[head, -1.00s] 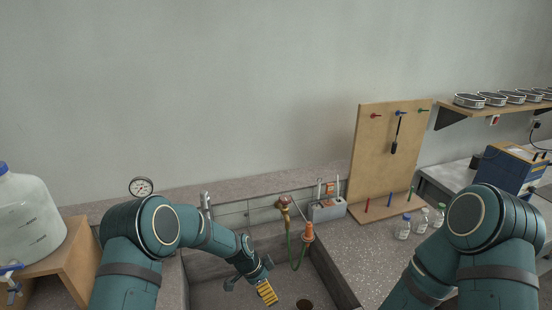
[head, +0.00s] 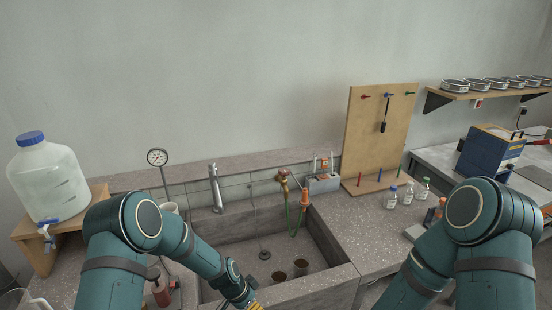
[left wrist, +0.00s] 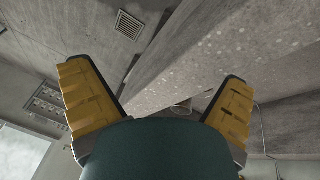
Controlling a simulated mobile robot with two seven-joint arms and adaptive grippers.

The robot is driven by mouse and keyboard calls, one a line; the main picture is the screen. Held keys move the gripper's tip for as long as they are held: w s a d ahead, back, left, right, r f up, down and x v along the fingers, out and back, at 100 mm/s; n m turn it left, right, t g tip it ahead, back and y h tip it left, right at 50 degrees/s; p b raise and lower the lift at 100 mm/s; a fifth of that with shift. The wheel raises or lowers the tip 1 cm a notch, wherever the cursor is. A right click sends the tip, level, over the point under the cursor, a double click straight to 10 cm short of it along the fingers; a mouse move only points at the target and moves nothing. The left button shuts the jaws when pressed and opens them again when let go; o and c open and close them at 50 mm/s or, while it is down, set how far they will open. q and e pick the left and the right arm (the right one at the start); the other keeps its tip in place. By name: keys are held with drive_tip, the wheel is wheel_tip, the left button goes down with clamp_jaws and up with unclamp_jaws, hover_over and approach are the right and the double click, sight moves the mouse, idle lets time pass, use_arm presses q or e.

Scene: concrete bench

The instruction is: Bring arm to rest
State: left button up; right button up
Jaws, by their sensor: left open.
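My left arm (head: 185,242) comes in from the left over the front of the sink, and its gripper (head: 252,305) is cut off by the bottom edge of the head view. In the left wrist view the left gripper (left wrist: 160,100) shows its two yellow-padded fingers spread wide with nothing between them. Beyond them are a concrete edge and a floor grate (left wrist: 129,25). My right arm (head: 440,250) is at the right of the head view; its gripper is out of view below.
A pegboard (head: 375,130) and small bottles (head: 408,194) stand right. The bench between sink and bottles is clear.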

use_arm(q)
drive_tip(key=s+a+f+n, duration=0.1)
drive_tip(key=s+a+n, duration=0.2)
drive_tip(key=s+n, duration=0.65)
drive_tip(key=s+a+f+n, duration=0.1)
drive_tip(key=s+a+n, duration=0.25)
drive_tip(key=s, duration=1.15)
drive_tip(key=w+d+f+m+t+b, duration=0.1)
drive_tip(key=w+d+f+b, duration=0.2)
drive_tip(key=b, duration=0.7)
wheel_tip(320, 180, down, 2)
drive_tip(key=shift+w+d+m, duration=0.25)
drive_tip(key=shift+w+m, duration=0.05)
drive_tip(key=shift+w, duration=0.85)
